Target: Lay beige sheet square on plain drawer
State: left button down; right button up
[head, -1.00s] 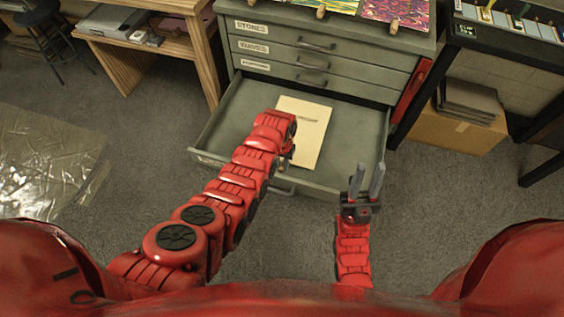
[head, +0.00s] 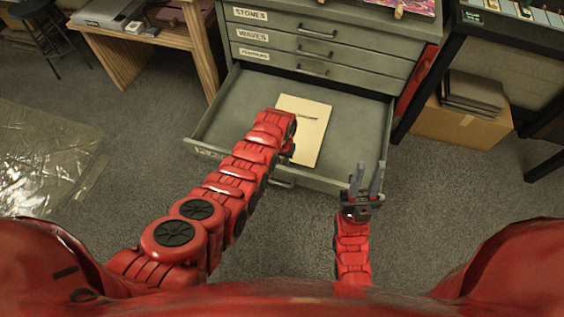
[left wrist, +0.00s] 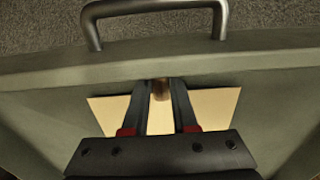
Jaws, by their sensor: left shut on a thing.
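The beige sheet (head: 316,122) shows over the floor of the open grey drawer (head: 352,135), its edges roughly parallel to the drawer's sides. A small dark mark is on it. In the left wrist view the sheet (left wrist: 215,103) is close behind the drawer's front wall (left wrist: 60,65). My left gripper (left wrist: 160,88) is shut on a small brown peg at the sheet's near edge. I cannot tell if the sheet touches the drawer floor. In the head view my left wrist hides those fingers and part of the sheet. My right gripper (head: 367,168) is open and empty at the drawer's front right.
Closed labelled drawers (head: 310,47) rise behind the open one, with a coloured sheet (head: 412,5) on top. A cardboard box (head: 462,125) with dark boards stands right. A wooden desk (head: 130,50) is left. A clear plastic sheet (head: 45,160) lies on the carpet.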

pick_arm(q)
jog(key=shift+s+f, duration=0.3)
jog(key=shift+f, duration=0.05)
jog(key=c, duration=0.7)
grip_release()
jog(key=shift+o, duration=0.4)
jog(key=shift+w, duration=0.1)
jog(key=shift+w+a, duration=0.1)
jog(key=o, duration=0.5)
jog(key=shift+c, duration=0.2)
jog(key=shift+r, duration=0.1)
jog(key=shift+r+p, duration=3.1)
jog(key=shift+r, duration=0.45)
